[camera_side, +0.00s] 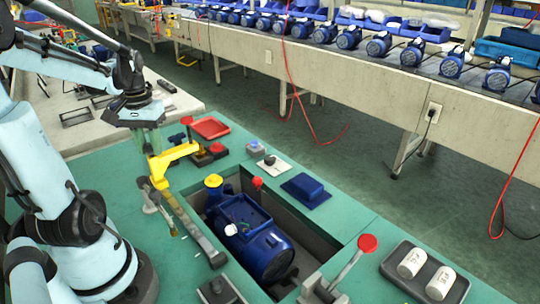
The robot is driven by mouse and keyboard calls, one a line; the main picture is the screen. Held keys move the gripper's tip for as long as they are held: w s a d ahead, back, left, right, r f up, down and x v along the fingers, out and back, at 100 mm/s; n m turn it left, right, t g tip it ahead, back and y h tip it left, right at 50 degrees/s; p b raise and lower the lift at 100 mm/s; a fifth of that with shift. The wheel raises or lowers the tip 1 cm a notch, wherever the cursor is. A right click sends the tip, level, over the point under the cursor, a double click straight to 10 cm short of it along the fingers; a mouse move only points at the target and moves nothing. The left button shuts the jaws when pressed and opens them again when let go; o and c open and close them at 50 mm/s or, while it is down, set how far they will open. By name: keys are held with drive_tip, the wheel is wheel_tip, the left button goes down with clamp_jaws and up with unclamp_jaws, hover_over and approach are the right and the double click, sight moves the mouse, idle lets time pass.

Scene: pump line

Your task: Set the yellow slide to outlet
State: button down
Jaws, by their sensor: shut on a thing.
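The yellow slide (174,157) is a bent yellow piece at the left of the green bench, near the upper end of a long grey rail (192,225). My gripper (151,148) points down at its left end and is shut on it. The fingertips are small and partly hidden, so the exact contact is hard to see. I cannot read any outlet marking.
A blue pump (262,252) sits in a recess right of the rail, beside a yellow-capped blue part (213,187). A red-knobbed lever (345,268) rises at front right, near a dark tray (398,285) with two white cylinders. A red tray (211,128) stands behind the slide.

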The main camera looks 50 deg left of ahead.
drive_tip(key=shift+d, duration=0.1)
drive_tip(key=d, duration=1.1)
drive_tip(key=shift+w+d, duration=0.15)
drive_tip(key=c, duration=0.8)
unclamp_jaws()
wheel_tip(320, 180, up, 12)
drive_tip(key=shift+r, duration=0.1)
